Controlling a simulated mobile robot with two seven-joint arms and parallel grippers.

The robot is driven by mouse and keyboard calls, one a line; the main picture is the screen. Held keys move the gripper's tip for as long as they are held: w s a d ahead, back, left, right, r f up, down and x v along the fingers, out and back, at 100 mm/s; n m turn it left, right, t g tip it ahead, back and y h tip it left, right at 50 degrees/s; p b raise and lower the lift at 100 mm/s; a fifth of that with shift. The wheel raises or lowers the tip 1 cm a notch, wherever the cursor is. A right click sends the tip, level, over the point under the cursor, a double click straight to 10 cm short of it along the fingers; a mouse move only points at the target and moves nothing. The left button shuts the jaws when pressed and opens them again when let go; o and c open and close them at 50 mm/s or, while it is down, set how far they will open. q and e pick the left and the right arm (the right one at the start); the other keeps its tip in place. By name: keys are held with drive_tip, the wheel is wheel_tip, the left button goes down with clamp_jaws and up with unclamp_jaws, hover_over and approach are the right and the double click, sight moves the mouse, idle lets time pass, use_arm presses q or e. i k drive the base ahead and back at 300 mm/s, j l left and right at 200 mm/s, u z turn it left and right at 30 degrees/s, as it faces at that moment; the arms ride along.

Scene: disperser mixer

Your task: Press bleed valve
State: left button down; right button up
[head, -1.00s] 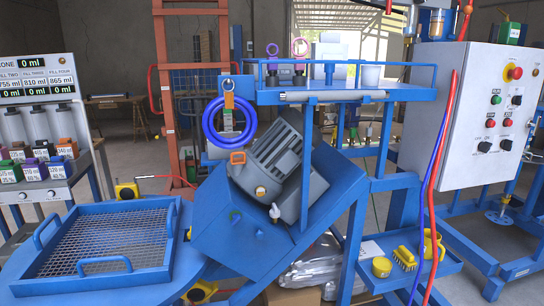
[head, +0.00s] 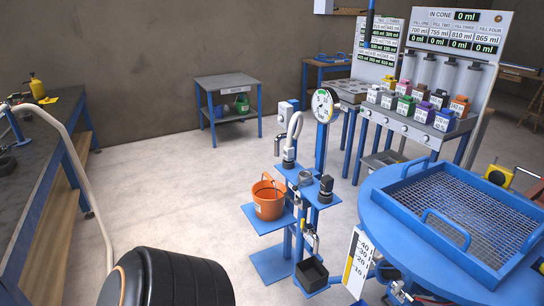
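A blue stand (head: 270,268) stands on the floor near the picture's middle. It carries a round dial gauge (head: 324,104) on a post, a white curved hose (head: 295,126) and several small fittings. A black-topped fitting (head: 326,186) sits on its right plate. A metal tap-like fitting (head: 311,238) hangs at its front above a small black square cup (head: 312,273). I cannot tell which fitting is the bleed valve. Neither of my grippers shows in the head view.
An orange bucket (head: 268,201) sits on the stand's left shelf. A blue round table (head: 400,255) with a mesh tray (head: 455,218) is at right, a filling rack (head: 410,127) behind it. A black drum-like object (head: 175,280) is at the bottom. Floor left of the stand is clear.

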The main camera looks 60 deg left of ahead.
sight(302, 226)
drive_tip(key=j+u, duration=0.1)
drive_tip(key=u, duration=0.25)
drive_tip(key=j+u, duration=0.15)
drive_tip(key=u, duration=0.2)
drive_tip(key=j+u, duration=0.1)
drive_tip(key=u, duration=0.25)
drive_tip(key=i+j, duration=0.15)
drive_tip(key=j, duration=0.15)
drive_tip(key=i+j, duration=0.3)
drive_tip(key=j, duration=0.25)
